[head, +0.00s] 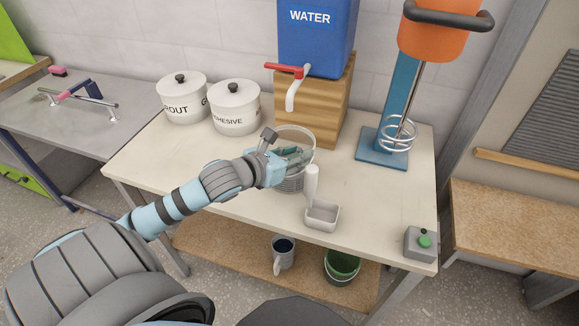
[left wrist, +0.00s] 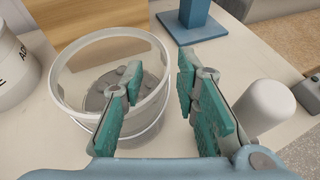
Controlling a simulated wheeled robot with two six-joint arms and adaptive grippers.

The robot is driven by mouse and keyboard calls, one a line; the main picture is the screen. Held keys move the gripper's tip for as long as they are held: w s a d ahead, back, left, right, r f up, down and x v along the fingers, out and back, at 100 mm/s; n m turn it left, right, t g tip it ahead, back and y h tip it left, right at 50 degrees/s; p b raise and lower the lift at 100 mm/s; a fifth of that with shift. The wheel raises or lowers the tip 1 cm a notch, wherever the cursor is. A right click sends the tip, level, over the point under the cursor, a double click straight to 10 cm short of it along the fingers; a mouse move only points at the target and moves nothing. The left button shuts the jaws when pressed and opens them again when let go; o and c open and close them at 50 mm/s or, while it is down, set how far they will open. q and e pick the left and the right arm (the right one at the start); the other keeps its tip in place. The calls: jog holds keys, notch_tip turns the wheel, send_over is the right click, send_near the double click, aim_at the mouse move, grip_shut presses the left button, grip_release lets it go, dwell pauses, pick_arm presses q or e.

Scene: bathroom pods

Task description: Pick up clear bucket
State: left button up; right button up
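The clear bucket (head: 291,184) stands upright on the worktable, in front of the wooden block under the water tank. It is see-through with a pale rim and shows grey contents at its bottom; it fills the left part of the left wrist view (left wrist: 88,60). My left gripper (head: 294,158) is at the bucket, with teal finger pads spread apart (left wrist: 162,85). In the left wrist view one finger overlaps the bucket's opening and the other is right of its rim, with the near wall between them. Contact cannot be told. My right gripper is not in view.
The blue water tank (head: 317,38) with a red-handled tap stands behind the bucket. Grout (head: 182,100) and adhesive (head: 235,110) pots are at left, a mixer stand (head: 377,147) at right. A button box (head: 420,244) sits at the front corner.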

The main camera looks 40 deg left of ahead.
pick_arm(q)
jog(key=x, duration=0.5)
jog(key=shift+d+f, duration=0.1)
jog(key=shift+s, duration=0.15)
grip_shut()
